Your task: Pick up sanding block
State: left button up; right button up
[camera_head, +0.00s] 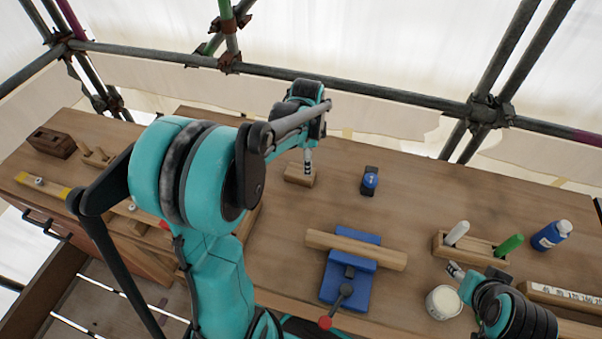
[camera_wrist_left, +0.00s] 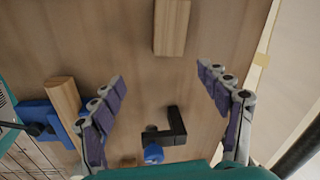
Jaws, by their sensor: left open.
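A small plain wooden block (camera_head: 299,176), which looks like the sanding block, lies on the workbench left of the blue-and-black tool. My left gripper (camera_head: 308,162) is over or just behind it in the head view; the gap is hard to judge there. In the left wrist view the block (camera_wrist_left: 171,27) lies at the top, beyond the open fingers (camera_wrist_left: 162,80), with nothing between them. My right gripper (camera_head: 456,271) is low at the right, near the white cup; its jaw state is unclear.
A blue vice (camera_head: 346,285) holds a wooden bar (camera_head: 356,250). The blue-and-black tool (camera_head: 370,181) stands right of the block. Scaffold pipes (camera_head: 400,96) run behind the bench.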

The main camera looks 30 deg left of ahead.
aim_at(300, 171)
pick_arm(q)
jog(key=w+a+f+m, duration=0.1)
jog(key=f, duration=0.1)
jog(key=a+f+m+g, duration=0.1)
jog(key=w+a+f+m, duration=0.1)
jog(key=a+f, duration=0.1)
jog(key=shift+w+f, duration=0.3)
jog(key=shift+w, duration=0.05)
notch_tip(300, 171, down, 3)
jog(key=shift+r+b, duration=0.15)
jog(key=shift+b, duration=0.25)
jog(key=f+b, duration=0.2)
jog(key=f, duration=0.2)
jog(key=shift+a+f, duration=0.15)
jog(key=shift+a, duration=0.05)
jog(key=shift+f, duration=0.4)
jog(key=shift+r, duration=0.1)
jog(key=shift+c, duration=1.3)
jog(key=c, duration=1.1)
